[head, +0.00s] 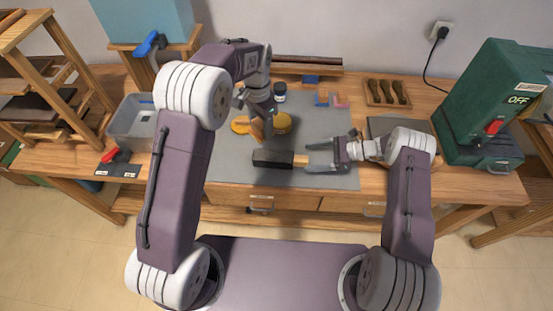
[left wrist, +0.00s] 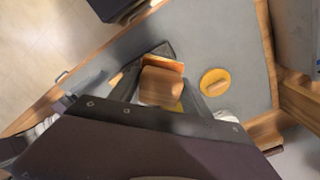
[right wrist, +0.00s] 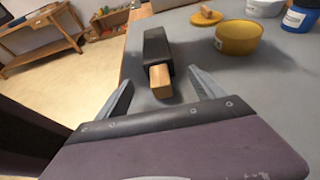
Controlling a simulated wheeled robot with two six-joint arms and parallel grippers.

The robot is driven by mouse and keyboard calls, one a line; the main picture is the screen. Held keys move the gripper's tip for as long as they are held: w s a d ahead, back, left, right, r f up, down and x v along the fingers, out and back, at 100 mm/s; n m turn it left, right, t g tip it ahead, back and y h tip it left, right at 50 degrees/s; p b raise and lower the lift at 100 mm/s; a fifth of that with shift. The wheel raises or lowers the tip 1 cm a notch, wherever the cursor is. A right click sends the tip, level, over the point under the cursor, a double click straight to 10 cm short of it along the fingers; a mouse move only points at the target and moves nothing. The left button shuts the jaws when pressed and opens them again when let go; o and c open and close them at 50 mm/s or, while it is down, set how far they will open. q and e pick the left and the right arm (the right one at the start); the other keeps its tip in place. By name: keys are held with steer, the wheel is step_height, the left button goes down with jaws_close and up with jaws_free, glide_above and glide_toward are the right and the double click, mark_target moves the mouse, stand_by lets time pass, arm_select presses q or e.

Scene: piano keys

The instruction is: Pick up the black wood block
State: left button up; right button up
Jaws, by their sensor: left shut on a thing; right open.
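The black wood block (head: 271,158) lies on the grey mat (head: 230,170), with a light wood end pointing right. In the right wrist view the black block (right wrist: 157,45) lies ahead, its wood end nearest me. My right gripper (head: 308,157) is open, its fingertips just short of or beside that wood end; its fingers (right wrist: 160,83) show empty. My left gripper (head: 257,130) is shut on a brown wooden piece (left wrist: 160,87) above the mat, behind the block. The left fingers partly hide the block in the left wrist view.
A yellow bowl (right wrist: 238,38) and a yellow lid with a wooden knob (left wrist: 215,82) are behind the block. A grey bin (head: 133,120) stands left, a green case (head: 490,100) right. The front strip of the mat is clear.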

mark_target(301, 159)
steer(key=x, duration=0.5)
steer(key=shift+a, duration=0.15)
arm_select(q)
steer(key=shift+d, duration=0.1)
arm_select(e)
steer(key=shift+s, duration=0.1)
steer(key=c, duration=1.6)
step_height(301, 159, up, 10)
steer(key=shift+r, duration=0.1)
steer(key=shift+c, duration=0.2)
steer(key=shift+f, duration=4.8)
steer(key=shift+f, duration=0.25)
